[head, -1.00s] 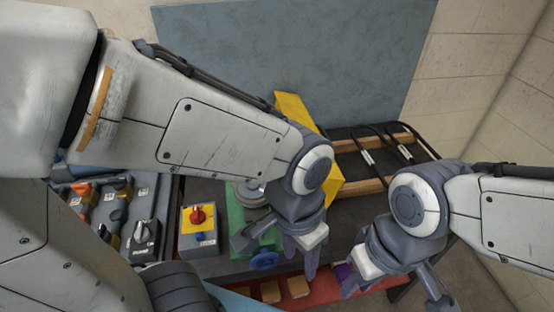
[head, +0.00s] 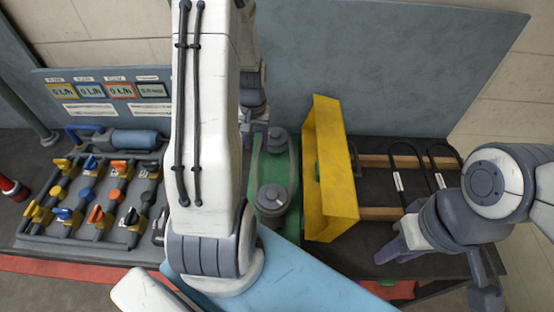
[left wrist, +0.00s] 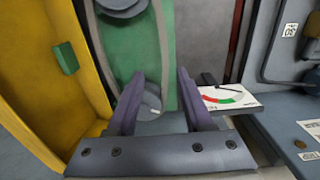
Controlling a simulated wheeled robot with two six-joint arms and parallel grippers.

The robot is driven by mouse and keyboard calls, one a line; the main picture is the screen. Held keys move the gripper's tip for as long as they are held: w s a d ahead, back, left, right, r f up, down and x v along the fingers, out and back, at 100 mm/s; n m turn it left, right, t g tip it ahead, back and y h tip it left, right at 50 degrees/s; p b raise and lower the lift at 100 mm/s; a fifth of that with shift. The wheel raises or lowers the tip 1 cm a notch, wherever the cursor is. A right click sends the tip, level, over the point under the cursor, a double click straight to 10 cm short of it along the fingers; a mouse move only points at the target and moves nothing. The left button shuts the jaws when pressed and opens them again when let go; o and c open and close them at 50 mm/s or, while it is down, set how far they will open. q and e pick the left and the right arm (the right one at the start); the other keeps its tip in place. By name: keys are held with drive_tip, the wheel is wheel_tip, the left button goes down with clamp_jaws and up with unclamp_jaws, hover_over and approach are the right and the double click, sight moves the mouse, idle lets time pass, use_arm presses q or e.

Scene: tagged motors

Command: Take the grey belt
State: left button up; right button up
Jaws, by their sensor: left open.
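The grey belt (head: 257,165) runs around two grey pulleys on a green base (head: 268,208) in the middle of the head view. In the left wrist view the belt (left wrist: 163,45) shows as a thin curved strip beside the green plate. My left gripper (left wrist: 158,100) is open and empty, with purple fingers over the pulley end farther from the head camera. Whether the fingers touch the belt cannot be told. In the head view my own arm mostly hides this gripper. My right gripper (head: 392,248) is right of the base, its jaws unclear.
A yellow guard (head: 330,170) stands upright just right of the pulleys. Black loops with white tags (head: 399,180) lie across wooden bars farther right. A valve panel (head: 110,250) is on the left. A gauge (left wrist: 230,97) is close beside my left gripper.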

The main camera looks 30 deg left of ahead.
sight(257, 163)
use_arm(q)
drive_tip(key=f, duration=0.3)
drive_tip(key=shift+s+a, duration=0.1)
drive_tip(key=shift+a, duration=0.15)
drive_tip(key=shift+s+d+f+p, duration=0.1)
drive_tip(key=shift+f+p, duration=0.45)
drive_tip(key=shift+f, duration=0.1)
drive_tip(key=shift+f+p, duration=0.6)
drive_tip(key=shift+f, duration=1.4)
clamp_jaws()
